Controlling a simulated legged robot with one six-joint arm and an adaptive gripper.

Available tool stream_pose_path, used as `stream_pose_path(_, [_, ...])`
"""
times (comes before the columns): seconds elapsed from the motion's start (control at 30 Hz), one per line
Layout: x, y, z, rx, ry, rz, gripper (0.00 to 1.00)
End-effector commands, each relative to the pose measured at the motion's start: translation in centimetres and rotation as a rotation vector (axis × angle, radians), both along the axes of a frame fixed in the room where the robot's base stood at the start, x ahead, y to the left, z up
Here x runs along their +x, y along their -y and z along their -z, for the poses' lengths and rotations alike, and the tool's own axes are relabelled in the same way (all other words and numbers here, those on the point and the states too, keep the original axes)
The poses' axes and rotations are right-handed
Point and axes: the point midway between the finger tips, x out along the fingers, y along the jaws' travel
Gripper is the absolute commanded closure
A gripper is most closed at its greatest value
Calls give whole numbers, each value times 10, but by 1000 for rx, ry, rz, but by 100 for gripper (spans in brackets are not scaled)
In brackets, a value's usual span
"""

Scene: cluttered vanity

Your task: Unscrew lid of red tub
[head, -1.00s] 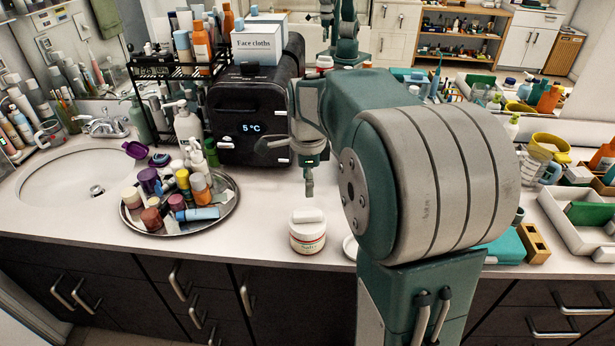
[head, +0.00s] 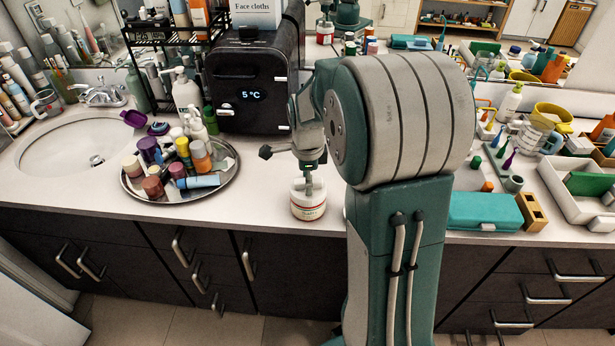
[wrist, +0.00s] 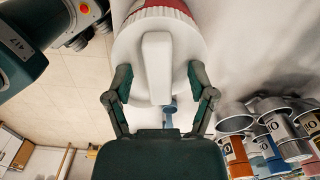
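The red tub (head: 308,208) is a small white jar with red on its label, standing upright near the counter's front edge. Its white lid (wrist: 132,50) is on top and has a raised bar handle (wrist: 157,68) across it. My gripper (head: 309,180) is directly above the tub, pointing down. In the wrist view my gripper (wrist: 160,78) is open, with one finger on each side of the bar, near the lid's edges. I cannot tell whether the fingers touch the lid. In the head view the gripper hides part of the lid.
A round metal tray (head: 223,184) crowded with bottles and jars stands left of the tub. A black box cooler (head: 250,75) reading 5 °C stands behind. A teal case (head: 485,212) lies right of my arm. Bare counter (head: 265,205) lies between tray and tub.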

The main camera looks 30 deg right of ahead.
Motion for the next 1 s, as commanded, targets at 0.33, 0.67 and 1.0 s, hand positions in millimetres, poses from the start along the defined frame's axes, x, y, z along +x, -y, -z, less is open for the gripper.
stream_pose_path(0.33, [0, 0, 0, 0, 0, 0, 84])
stream_pose_path(0.67, [0, 0, 0, 0, 0, -133, 100])
stream_pose_path(1.0, [0, 0, 0, 1, -1, -403, 100])
